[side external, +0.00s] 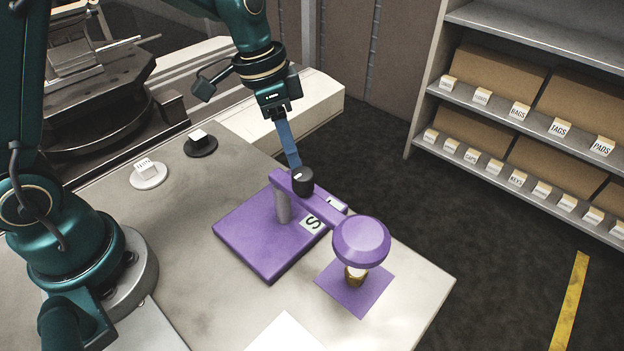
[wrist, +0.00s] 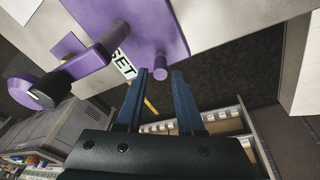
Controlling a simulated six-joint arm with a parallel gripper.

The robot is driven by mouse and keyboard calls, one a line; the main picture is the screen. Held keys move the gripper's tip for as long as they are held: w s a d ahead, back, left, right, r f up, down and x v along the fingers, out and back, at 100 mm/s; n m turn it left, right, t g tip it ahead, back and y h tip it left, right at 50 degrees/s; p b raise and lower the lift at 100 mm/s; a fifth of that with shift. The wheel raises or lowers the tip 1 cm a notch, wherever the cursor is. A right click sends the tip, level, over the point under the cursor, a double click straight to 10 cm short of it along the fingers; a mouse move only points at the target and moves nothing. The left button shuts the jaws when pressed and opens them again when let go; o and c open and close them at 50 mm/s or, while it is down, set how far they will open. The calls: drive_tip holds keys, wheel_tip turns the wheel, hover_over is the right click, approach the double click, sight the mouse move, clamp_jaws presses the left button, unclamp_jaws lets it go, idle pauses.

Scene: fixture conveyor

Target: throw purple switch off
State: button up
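The purple switch has a square base (side external: 250,245), a lever arm (side external: 320,207) on a post, a black knob (side external: 302,180) on the arm and a round purple head (side external: 361,241) at its end. The head is over a brass-coloured piece (side external: 355,275) on a purple square. My gripper (side external: 296,164) is above and behind the knob. In the wrist view its blue fingers (wrist: 161,76) are spread, with nothing held; a purple peg (wrist: 160,68) shows beyond the tips.
A white disc (side external: 148,182) and a black disc (side external: 200,149), each with a small white block, are on the table at left. A white sheet (side external: 285,337) is at the front edge. Shelves (side external: 470,105) with labelled boxes stand right, past dark floor.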

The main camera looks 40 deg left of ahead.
drive_tip(key=shift+r, duration=0.2)
drive_tip(key=shift+o, duration=1.2)
drive_tip(key=shift+s, duration=0.15)
drive_tip(key=shift+s+a+r+m+g+y, duration=0.1)
drive_tip(key=shift+s+a+m+g+y, duration=0.25)
drive_tip(key=shift+m, duration=0.45)
drive_tip(key=shift+a+m+y, duration=0.25)
drive_tip(key=shift+m, duration=0.75)
drive_tip(key=m+y, duration=0.1)
drive_tip(key=m, duration=0.1)
drive_tip(key=shift+s+r+m+g, duration=0.1)
drive_tip(key=shift+m+g, duration=0.2)
drive_tip(key=shift+g, duration=0.05)
drive_tip(key=m+y, duration=0.2)
drive_tip(key=m, duration=0.1)
drive_tip(key=shift+d+r, duration=0.15)
drive_tip(key=shift+r, duration=0.05)
drive_tip(key=d+m+y, duration=0.1)
drive_tip(key=w+m+y, duration=0.1)
drive_tip(key=m, duration=0.1)
drive_tip(key=shift+w+d+r, duration=0.2)
drive_tip(key=shift+d+r, duration=0.15)
drive_tip(key=shift+d, duration=0.05)
drive_tip(key=shift+d+f+m+t, duration=0.2)
drive_tip(key=shift+d+m+t, duration=0.45)
drive_tip(key=shift+d, duration=0.4)
drive_tip(key=shift+s+f, duration=0.1)
drive_tip(key=shift+f, duration=0.1)
drive_tip(key=shift+x, duration=2.3)
